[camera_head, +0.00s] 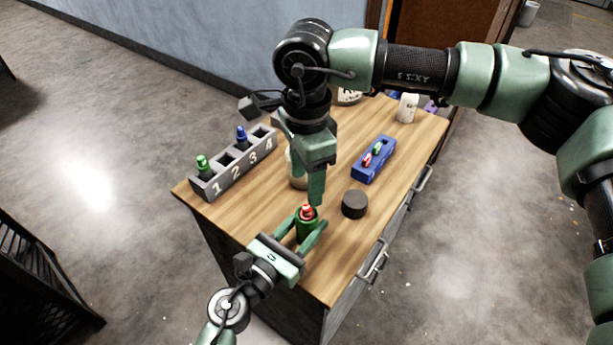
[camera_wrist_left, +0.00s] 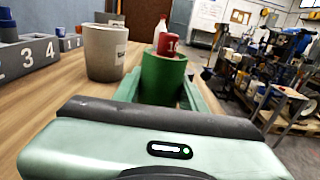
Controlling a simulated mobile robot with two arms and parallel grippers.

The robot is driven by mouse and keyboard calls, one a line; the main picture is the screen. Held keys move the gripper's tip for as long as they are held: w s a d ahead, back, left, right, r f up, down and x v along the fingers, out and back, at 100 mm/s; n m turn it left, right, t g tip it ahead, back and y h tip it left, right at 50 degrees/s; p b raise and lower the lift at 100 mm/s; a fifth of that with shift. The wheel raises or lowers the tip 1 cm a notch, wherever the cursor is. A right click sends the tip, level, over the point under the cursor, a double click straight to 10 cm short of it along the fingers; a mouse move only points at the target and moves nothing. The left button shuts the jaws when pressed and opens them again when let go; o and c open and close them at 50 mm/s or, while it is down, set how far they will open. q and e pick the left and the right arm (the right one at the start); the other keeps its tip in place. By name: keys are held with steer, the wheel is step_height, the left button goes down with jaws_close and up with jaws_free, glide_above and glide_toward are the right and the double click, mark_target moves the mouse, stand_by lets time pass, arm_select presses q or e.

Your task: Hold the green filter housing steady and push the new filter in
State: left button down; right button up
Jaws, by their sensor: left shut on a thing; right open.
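The green filter housing (camera_head: 306,231) stands upright near the front corner of the wooden cabinet top; it also shows in the left wrist view (camera_wrist_left: 163,80). A red filter (camera_head: 307,212) sits in its mouth with its upper part sticking out, also seen in the left wrist view (camera_wrist_left: 168,43). My left gripper (camera_head: 309,238) is shut on the housing, a finger on either side. My right gripper (camera_head: 316,202) points down just above the red filter and is open; only one finger shows clearly. Whether it touches the filter cannot be told.
A dark round cap (camera_head: 354,204) lies right of the housing. A blue tray (camera_head: 372,172) holds red and green pieces. A grey numbered rack (camera_head: 232,173) holds a green and a blue piece. A grey cup (camera_wrist_left: 105,52) stands behind the housing. A white container (camera_head: 407,108) stands farther back.

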arm_select(q)
steer(key=c, duration=0.7)
jaws_free()
steer(key=shift+s+a, duration=0.1)
